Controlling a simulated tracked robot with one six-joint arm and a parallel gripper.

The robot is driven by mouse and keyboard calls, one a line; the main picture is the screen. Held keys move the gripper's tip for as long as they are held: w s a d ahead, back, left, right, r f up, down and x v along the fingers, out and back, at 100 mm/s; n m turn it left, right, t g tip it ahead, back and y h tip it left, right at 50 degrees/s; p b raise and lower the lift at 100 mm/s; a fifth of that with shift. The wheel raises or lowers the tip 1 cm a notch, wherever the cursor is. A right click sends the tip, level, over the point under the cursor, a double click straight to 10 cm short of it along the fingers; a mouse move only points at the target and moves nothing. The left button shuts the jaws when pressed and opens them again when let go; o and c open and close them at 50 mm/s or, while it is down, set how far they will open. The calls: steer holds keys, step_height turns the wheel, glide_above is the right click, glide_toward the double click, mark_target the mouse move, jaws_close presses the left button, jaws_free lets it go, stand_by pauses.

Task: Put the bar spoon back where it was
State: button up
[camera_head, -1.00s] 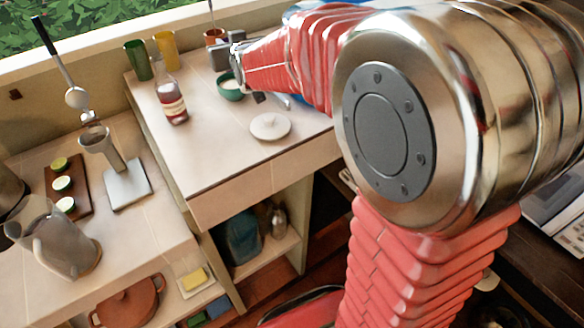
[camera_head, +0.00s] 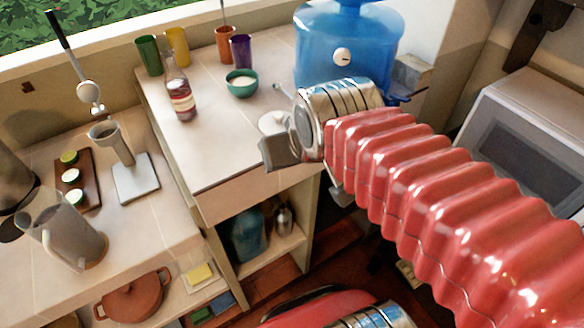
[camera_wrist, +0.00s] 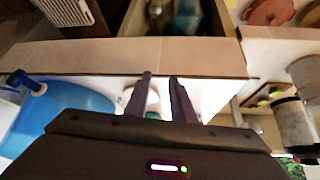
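A thin upright stick, which looks like the bar spoon (camera_head: 222,14), stands in the orange cup (camera_head: 226,38) at the back of the raised counter in the head view. Its lower part is hidden inside the cup. A purple cup (camera_head: 241,52) stands just right of it. My gripper (camera_wrist: 160,77) shows two dark fingers apart with nothing held between them in the wrist view. In the head view it is at the counter's front edge, near the white lid (camera_head: 272,122), well away from the orange cup.
A blue water jug (camera_head: 345,45) stands right of the cups. A green bowl (camera_head: 242,86), a bottle (camera_head: 181,95), a green cup (camera_head: 148,56) and a yellow cup (camera_head: 177,46) share the counter. A microwave (camera_head: 530,135) is at the right.

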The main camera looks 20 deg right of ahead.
steer(key=shift+g, duration=0.6)
steer(key=s, duration=0.2)
steer(key=s+f, duration=0.2)
steer(key=s, duration=0.1)
steer(key=shift+s, duration=0.3)
